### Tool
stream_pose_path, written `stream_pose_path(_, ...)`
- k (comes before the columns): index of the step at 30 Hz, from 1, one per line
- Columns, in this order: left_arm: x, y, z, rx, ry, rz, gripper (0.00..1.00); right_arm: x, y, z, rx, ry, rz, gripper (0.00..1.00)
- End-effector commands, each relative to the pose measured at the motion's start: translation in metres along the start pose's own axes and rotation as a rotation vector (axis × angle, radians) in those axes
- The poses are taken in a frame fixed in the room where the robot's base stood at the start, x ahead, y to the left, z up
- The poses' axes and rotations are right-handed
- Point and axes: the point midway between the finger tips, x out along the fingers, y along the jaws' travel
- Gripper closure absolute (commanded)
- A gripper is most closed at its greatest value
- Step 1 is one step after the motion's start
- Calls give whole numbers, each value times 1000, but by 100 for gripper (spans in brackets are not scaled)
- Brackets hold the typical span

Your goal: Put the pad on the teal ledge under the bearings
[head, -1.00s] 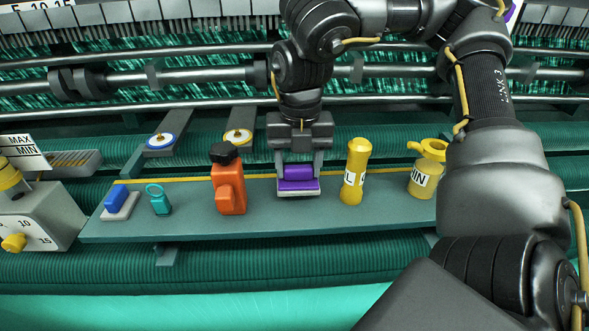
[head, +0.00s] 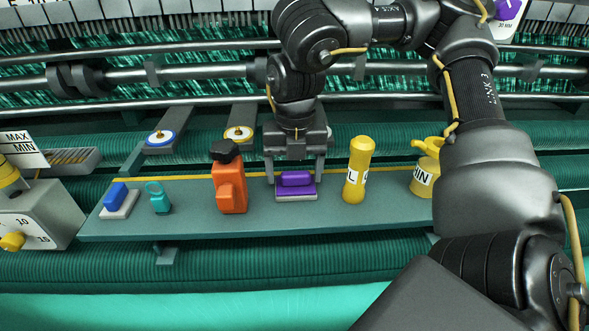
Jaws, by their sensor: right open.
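A purple-handled pad (head: 296,180) with a purple and pale base sits flat on the teal-grey ledge (head: 270,222). It stands between the orange bottle and the yellow bottle. My right gripper (head: 295,178) is open, with one finger on each side of the pad and a gap showing beside the handle. Its fingertips come down near the base; whether they touch it I cannot tell. My left gripper is not in view. Dark blocks, possibly bearings, sit on the metal rod (head: 205,75) above and behind the ledge.
The ledge also holds a blue-handled block (head: 116,197), a small teal item (head: 158,197), an orange bottle (head: 230,185), a yellow bottle (head: 357,168) and a yellow can (head: 425,175). A grey dial box (head: 40,215) stands left. Free ledge lies in front.

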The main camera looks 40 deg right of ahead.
Motion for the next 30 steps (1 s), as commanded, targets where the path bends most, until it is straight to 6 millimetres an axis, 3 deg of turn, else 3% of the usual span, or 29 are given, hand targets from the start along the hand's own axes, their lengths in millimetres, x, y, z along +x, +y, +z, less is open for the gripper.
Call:
stream_pose_path(7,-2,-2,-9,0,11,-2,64,-16,0,1,0,-4,1,25)
stream_pose_path(21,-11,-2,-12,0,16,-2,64,-109,1,0,1,-4,0,25)
stream_pose_path(30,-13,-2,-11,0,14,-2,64,-126,0,0,-1,-1,-1,25)
